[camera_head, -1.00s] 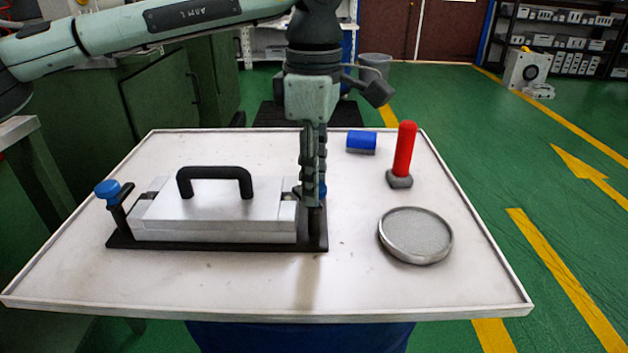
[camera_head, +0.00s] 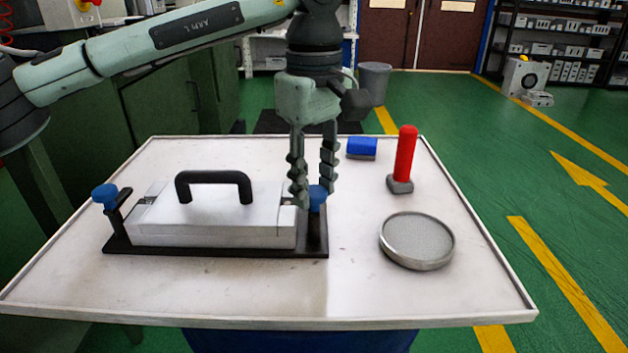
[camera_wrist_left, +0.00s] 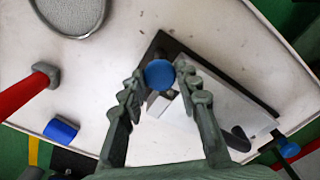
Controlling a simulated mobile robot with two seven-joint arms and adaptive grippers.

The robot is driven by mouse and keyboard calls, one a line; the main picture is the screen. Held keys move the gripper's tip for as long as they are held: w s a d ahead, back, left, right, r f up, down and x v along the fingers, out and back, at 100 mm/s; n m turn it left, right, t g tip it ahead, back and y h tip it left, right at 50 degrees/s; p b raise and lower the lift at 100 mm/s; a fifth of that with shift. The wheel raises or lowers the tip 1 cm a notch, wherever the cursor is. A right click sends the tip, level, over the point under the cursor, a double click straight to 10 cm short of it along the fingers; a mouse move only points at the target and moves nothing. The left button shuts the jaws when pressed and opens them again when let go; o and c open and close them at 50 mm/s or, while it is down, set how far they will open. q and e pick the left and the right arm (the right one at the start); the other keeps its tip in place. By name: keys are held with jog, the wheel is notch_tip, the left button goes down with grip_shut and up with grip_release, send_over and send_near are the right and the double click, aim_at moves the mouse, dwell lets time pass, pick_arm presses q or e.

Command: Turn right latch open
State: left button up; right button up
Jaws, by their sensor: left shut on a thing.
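The mould (camera_head: 215,215) is a pale metal block with a black arched handle (camera_head: 213,178), on a black base plate (camera_head: 215,250). The right latch (camera_head: 317,199) has a round blue knob at the mould's right end. My left gripper (camera_head: 315,197) points down over it, shut on the knob, one finger on each side. The left wrist view shows the knob (camera_wrist_left: 159,74) between the fingertips. The left latch (camera_head: 105,193), also blue-topped, stands upright at the other end. My right gripper is not in view.
On the table's right side are a round grey sieve-like dish (camera_head: 416,240), a red-handled tool (camera_head: 405,160) and a blue block (camera_head: 362,148). The white table (camera_head: 230,290) has a raised rim and clear room in front of the mould.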

aim_at(315, 191)
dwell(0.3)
pick_arm(q)
jog(key=o, duration=1.2)
jog(key=shift+c, duration=0.2)
notch_tip(315, 191, up, 12)
